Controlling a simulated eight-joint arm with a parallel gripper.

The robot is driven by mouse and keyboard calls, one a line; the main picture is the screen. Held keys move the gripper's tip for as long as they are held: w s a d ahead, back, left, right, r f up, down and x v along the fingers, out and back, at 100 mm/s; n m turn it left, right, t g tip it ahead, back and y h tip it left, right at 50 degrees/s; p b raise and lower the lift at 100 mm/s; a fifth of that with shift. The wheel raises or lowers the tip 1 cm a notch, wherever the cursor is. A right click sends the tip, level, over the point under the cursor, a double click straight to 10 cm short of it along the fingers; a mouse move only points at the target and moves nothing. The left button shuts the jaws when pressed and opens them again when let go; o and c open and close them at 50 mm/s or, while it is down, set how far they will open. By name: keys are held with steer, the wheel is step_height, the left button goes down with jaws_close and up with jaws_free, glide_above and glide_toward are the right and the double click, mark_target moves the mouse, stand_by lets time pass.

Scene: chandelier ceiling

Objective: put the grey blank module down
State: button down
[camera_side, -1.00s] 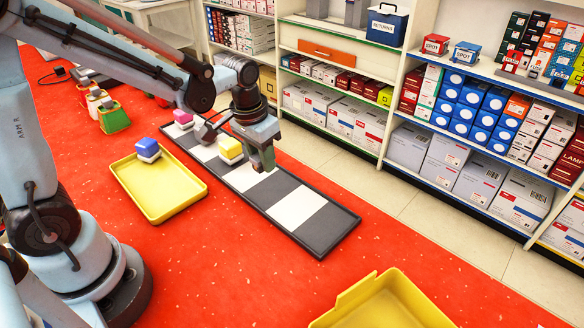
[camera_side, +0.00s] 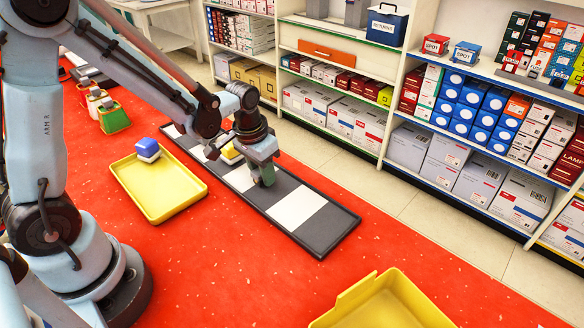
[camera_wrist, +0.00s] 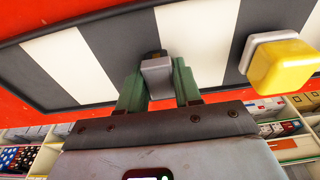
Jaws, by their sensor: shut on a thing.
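My gripper (camera_side: 264,178) is shut on the grey blank module (camera_wrist: 157,77), a small grey block between its two green fingers in the wrist view. The module is over a dark stripe of the black-and-white striped board (camera_side: 325,236), between two white stripes. It is low at the board, but I cannot tell whether it touches. In the side view the fingers mostly hide the module. A yellow module with a pale base (camera_wrist: 278,66) sits on the board beside my gripper, right of it in the wrist view. It is partly hidden in the side view (camera_side: 230,152).
A yellow tray (camera_side: 187,207) holding a blue-topped block (camera_side: 147,149) lies left of the board. Another yellow tray (camera_side: 348,300) is at the front. Loaded shelves (camera_side: 470,140) stand behind. Several coloured blocks (camera_side: 113,119) are at the far left. The board's near right end is clear.

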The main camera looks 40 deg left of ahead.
mark_target(255, 174)
steer(key=c, duration=0.8)
jaws_free()
step_height(255, 174, up, 12)
steer(key=s, duration=0.2)
steer(key=shift+s+d+r+t, duration=0.15)
steer(key=shift+s+d+t, duration=0.15)
steer(key=shift+s+t, duration=0.7)
steer(key=shift+s+d+r+t, duration=0.1)
steer(key=shift+s+d+t, duration=0.15)
steer(key=shift+s+t, duration=0.75)
steer(key=shift+s+d+r+t, duration=0.15)
steer(key=shift+s+d+t, duration=0.15)
steer(key=shift+s+t, duration=0.7)
steer(key=shift+s+g, duration=0.2)
steer(key=shift+g, duration=0.1)
